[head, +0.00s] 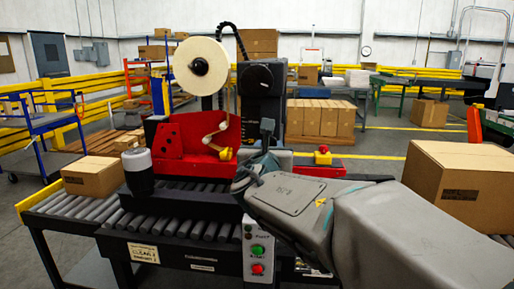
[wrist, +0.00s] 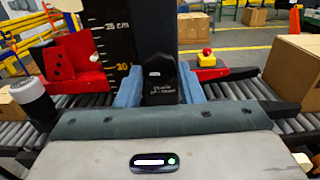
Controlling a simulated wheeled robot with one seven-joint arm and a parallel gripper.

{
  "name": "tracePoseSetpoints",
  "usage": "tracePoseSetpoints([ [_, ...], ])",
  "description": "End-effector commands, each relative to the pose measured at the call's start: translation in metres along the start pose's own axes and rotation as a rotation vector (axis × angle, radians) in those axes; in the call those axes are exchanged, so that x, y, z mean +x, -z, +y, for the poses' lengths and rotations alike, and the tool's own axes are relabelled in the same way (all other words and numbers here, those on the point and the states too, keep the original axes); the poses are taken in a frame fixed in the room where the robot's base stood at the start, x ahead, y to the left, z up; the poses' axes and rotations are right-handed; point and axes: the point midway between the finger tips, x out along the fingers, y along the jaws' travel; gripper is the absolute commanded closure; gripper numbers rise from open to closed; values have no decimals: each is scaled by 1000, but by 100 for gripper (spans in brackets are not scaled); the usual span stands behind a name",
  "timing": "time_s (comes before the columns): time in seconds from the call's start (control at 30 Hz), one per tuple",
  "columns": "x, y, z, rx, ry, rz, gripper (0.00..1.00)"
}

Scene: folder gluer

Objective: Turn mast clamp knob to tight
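The machine's tall black mast (head: 262,100) stands at the middle of the head view. In the wrist view the mast (wrist: 105,35) carries a cm scale with a yellow 30 mark. A dark clamp knob (wrist: 159,90) with small pale lettering sits low in front of the mast; its pointer setting is too small to read. My gripper (wrist: 160,76) has its two blue fingers spread apart, one on each side of the knob. I cannot tell whether they touch it. In the head view my gripper (head: 258,150) is at the mast's lower front, and my wrist hides the knob.
A tape roll (head: 201,66) and red tape head (head: 190,145) stand left of the mast. A black-and-white cylinder (head: 138,171) stands at the front left. Cartons (head: 92,178) sit on rollers both sides.

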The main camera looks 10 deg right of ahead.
Motion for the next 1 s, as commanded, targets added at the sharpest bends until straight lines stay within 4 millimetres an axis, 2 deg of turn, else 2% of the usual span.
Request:
tracePoseSetpoints([
  [0.27,0,2,1,40,-1,0,89],
  [0.47,0,5,1,148,0,-2,89],
  [1.0,0,5,2,644,-1,-2,89],
])
